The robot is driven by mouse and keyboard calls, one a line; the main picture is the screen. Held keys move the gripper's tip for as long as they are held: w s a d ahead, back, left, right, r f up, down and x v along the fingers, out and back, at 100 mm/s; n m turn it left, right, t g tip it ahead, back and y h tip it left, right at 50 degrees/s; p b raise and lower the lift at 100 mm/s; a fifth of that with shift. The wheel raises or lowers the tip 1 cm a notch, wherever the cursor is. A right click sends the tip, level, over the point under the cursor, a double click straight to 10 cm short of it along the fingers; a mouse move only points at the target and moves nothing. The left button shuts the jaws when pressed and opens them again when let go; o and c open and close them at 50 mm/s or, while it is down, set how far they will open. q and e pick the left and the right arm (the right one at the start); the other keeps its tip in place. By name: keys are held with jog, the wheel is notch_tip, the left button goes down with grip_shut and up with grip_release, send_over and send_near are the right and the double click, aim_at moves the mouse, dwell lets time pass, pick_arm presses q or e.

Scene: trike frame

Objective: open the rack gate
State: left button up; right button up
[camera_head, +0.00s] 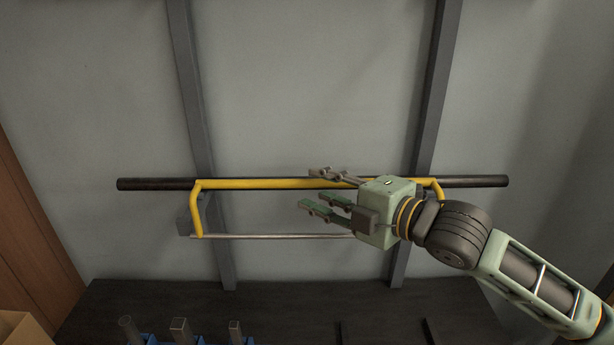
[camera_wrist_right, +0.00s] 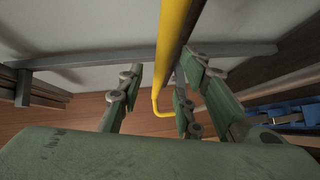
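The rack gate is a yellow bent-tube bar (camera_head: 250,184) with down-turned ends, mounted across two grey uprights. A thin grey rod (camera_head: 270,237) runs below it between the yellow ends. My right gripper (camera_head: 322,190) is open and empty at the middle of the gate, its fingers pointing left. One finger lies above the yellow bar's line in the head view, the other two below. In the right wrist view the yellow bar (camera_wrist_right: 173,40) shows in the gap between the spread fingers (camera_wrist_right: 157,92), nearer the right pair. I cannot tell contact. My left gripper is out of view.
A long dark bar (camera_head: 155,184) runs behind the gate and sticks out past both uprights (camera_head: 205,120). A dark surface (camera_head: 270,300) lies below, with blue holders (camera_head: 185,340) and square metal posts at the front. A brown wooden panel (camera_head: 35,240) stands at left.

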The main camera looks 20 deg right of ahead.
aim_at(310, 185)
jog(key=x, duration=0.3)
jog(key=shift+p, duration=0.4)
jog(key=shift+w+a+f, duration=0.1)
jog(key=shift+w+a, duration=0.25)
jog(key=shift+w, duration=0.15)
jog(key=shift+w+f, duration=0.1)
jog(key=c, duration=0.3)
grip_shut()
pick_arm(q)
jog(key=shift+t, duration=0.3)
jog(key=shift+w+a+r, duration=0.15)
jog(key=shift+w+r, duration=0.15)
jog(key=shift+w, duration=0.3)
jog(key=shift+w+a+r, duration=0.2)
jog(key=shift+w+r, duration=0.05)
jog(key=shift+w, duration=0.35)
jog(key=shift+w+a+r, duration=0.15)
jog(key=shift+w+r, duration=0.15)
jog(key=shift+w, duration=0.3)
